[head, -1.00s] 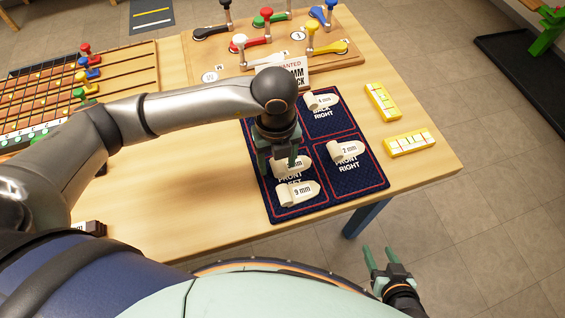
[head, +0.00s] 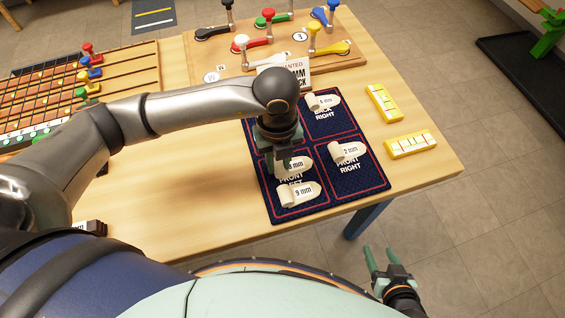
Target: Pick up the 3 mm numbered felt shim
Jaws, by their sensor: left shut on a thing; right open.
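The felt shim that seems to read 3 mm (head: 299,165) is a cream tab over the front left square of the dark blue mat (head: 355,187); the gripper partly covers its label. My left gripper (head: 277,168) is shut on its left end; I cannot tell whether the shim is lifted. A 9 mm shim (head: 303,192) lies just below it in the same square. A 2 mm shim (head: 346,151) lies on the front right square. Another shim (head: 322,102), perhaps 4 mm, lies on the back right square. My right gripper (head: 386,262) is open and empty, beyond the table's front edge.
My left forearm hides much of the back left square. A white sign (head: 297,72) stands behind the mat. A wooden board (head: 212,57) with coloured knobs is at the back. Two yellow blocks (head: 383,103) (head: 410,144) lie right of the mat. A slotted rack (head: 45,105) is at left.

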